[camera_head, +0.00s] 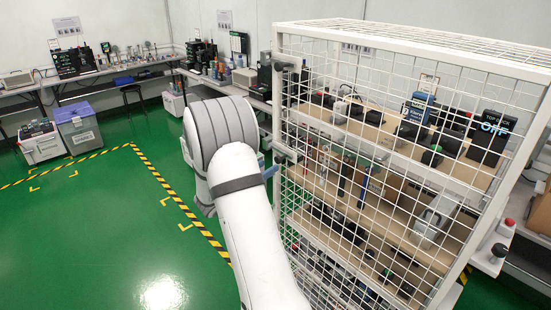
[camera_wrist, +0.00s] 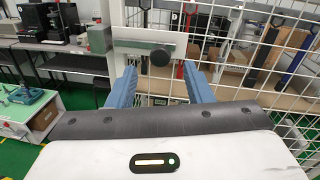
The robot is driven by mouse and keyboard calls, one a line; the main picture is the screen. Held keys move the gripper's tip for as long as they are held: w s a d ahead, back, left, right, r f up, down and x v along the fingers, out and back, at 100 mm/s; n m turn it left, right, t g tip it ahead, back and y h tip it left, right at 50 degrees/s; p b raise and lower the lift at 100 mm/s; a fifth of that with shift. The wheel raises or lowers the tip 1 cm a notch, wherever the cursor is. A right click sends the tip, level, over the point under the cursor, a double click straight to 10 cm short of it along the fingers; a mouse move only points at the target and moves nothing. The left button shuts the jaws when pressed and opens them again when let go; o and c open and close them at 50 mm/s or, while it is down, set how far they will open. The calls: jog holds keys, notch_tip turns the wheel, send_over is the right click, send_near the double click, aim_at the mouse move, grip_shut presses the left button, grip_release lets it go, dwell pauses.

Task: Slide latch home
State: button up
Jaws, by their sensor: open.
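The latch shows in the wrist view as a pale plate (camera_wrist: 143,46) with a grey metal bar (camera_wrist: 128,59) and a round dark knob (camera_wrist: 160,55). A grey block (camera_wrist: 98,40) stands at the bar's left end; I cannot tell whether the bar enters it. My gripper (camera_wrist: 160,76) is open, with its blue fingers on either side of the knob's line. The knob appears just past the fingertips, with no clear contact. In the head view, a blue finger (camera_head: 270,172) shows beside my arm, near dark latch hardware (camera_head: 286,153) on the cage's left post.
The white mesh cage (camera_head: 400,40) holds shelves of handheld devices behind its wire front. Another dark fitting (camera_head: 284,66) sits higher on the same post. A workbench (camera_head: 250,101) stands behind my arm. Green floor (camera_head: 100,230) is open at left.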

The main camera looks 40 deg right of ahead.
aim_at(277, 161)
jog(key=d, duration=0.2)
jog(key=d+p, duration=0.1)
jog(key=d, duration=0.1)
jog(key=w+d, duration=0.1)
jog(key=d, duration=0.1)
jog(key=shift+p, duration=0.3)
jog(key=shift+c, duration=0.3)
grip_shut()
